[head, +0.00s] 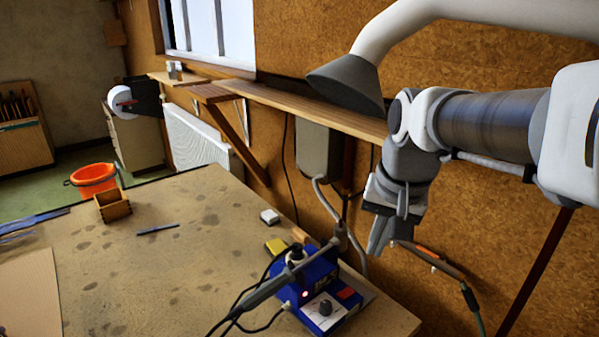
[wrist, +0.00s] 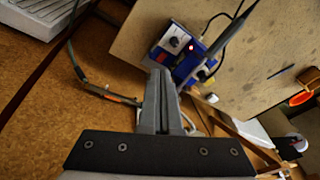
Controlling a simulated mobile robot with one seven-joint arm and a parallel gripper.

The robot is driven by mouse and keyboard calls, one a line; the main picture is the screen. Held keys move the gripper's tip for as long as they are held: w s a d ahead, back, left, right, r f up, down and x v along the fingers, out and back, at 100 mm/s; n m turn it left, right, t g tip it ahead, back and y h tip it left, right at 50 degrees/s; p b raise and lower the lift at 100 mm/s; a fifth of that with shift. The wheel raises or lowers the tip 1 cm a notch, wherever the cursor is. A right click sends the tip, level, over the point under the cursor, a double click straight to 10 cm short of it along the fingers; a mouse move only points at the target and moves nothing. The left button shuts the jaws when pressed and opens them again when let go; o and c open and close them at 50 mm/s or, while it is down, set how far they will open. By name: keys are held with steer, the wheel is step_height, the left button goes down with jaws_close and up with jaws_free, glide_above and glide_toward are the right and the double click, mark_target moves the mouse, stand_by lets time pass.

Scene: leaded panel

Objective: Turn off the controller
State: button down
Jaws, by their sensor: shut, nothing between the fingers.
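The controller (head: 325,312) is a blue box with a pale front panel, a dark knob (head: 326,307) and a red switch (head: 347,294). It stands near the right end of the workbench, and a small red light (head: 305,294) glows on it. It also shows in the wrist view (wrist: 173,42), beyond my fingertips, partly hidden by them. My gripper (head: 376,248) is shut and empty, pointing down. It is above and to the right of the controller in the head view, apart from it. The wrist view shows the closed fingers (wrist: 160,75).
A grey soldering iron (head: 275,284) with dark cables crosses the controller's left side. A yellow sponge (head: 275,246) and white block (head: 269,216) lie behind it. A wooden shelf (head: 290,104) and grey lamp-like hood (head: 347,80) are near my arm. The bench's middle is mostly clear.

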steer(key=w+f+m+g+b, duration=0.1)
steer(key=w+f+m+g, duration=0.15)
steer(key=w+f, duration=0.45)
steer(key=m+g+b, duration=0.1)
steer(key=m, duration=0.3)
glide_above(344, 295)
steer(key=w+d, duration=0.2)
step_height(344, 295, down, 6)
steer(key=shift+s+a+f+y, duration=0.15)
steer(key=shift+s+f+y, duration=0.1)
steer(key=shift+y, duration=0.05)
steer(key=shift+n, duration=0.25)
steer(key=f, duration=0.4)
steer(key=a+f, duration=0.1)
steer(key=f, duration=0.4)
steer(key=s+f, duration=0.1)
steer(key=f, duration=0.4)
steer(key=shift+a, duration=0.2)
steer(key=shift+r, duration=0.1)
steer(key=shift+s+a+f+b, duration=0.1)
steer(key=shift+s+f+b, duration=0.05)
steer(key=shift+f+b, duration=0.2)
